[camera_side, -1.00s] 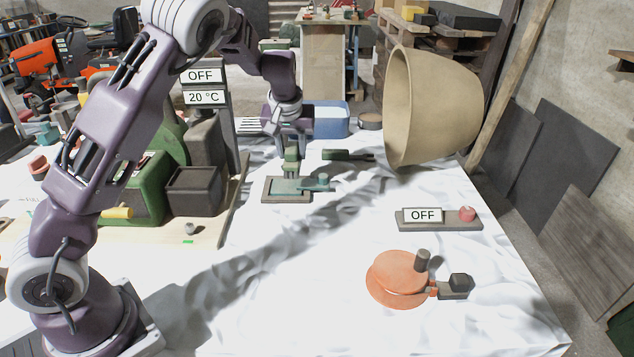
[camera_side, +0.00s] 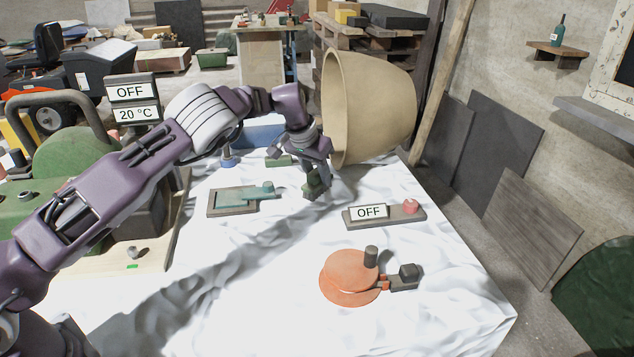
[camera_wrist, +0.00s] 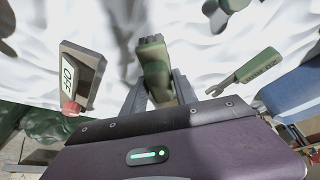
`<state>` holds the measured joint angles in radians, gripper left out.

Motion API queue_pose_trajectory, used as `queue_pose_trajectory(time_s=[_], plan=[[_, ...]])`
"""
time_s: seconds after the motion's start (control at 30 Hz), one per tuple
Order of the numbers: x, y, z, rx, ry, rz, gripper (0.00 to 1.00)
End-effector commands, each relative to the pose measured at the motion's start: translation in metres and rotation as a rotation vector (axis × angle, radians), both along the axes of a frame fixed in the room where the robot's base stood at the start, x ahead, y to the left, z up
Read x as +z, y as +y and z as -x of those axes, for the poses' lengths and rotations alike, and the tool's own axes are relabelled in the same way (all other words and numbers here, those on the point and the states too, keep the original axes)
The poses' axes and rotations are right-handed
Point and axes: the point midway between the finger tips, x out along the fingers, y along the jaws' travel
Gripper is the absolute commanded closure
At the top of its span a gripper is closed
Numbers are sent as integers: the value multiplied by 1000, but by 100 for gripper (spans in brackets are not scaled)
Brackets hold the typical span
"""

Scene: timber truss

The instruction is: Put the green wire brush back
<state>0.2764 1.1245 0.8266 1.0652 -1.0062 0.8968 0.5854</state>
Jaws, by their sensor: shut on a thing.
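My gripper (camera_side: 316,182) is shut on a dark green tool with a ridged block at its end, which I take for the green wire brush (camera_side: 312,187). It hangs upright just above the white sheet. In the wrist view the brush (camera_wrist: 152,62) sits between my fingers (camera_wrist: 158,92); whether its tip touches the sheet I cannot tell. A second green tool with a lettered handle (camera_wrist: 258,68) lies beside my gripper; in the side view it (camera_side: 278,161) is partly hidden by my gripper.
A dark tray with a teal plate (camera_side: 232,208) lies to the left. An OFF panel with a red button (camera_side: 410,206) is close on the right. An orange disc clamp (camera_side: 348,275) lies in front. Bare sheet lies between.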

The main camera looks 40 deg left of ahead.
Motion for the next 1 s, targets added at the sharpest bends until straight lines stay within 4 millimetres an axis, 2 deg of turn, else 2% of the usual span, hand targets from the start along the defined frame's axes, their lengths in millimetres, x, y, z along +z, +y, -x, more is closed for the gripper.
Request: queue_pose_trajectory(time_s=[0.03, 0.1, 0.43, 0.47, 0.53, 0.57, 0.87, 1.0], plan=[[-11, -1, 1, -1, 5, 0, 98], [-20, 0, 1, 0, 3, -1, 98], [-23, 0, 0, 1, 0, -1, 98], [-23, 0, 0, 1, 0, -1, 60], [-23, 0, 0, 1, 0, -1, 46], [-23, 0, 0, 1, 1, -1, 44], [-21, 0, 0, 1, 0, -1, 44], [-2, 0, 6, 2, -3, 2, 44]])
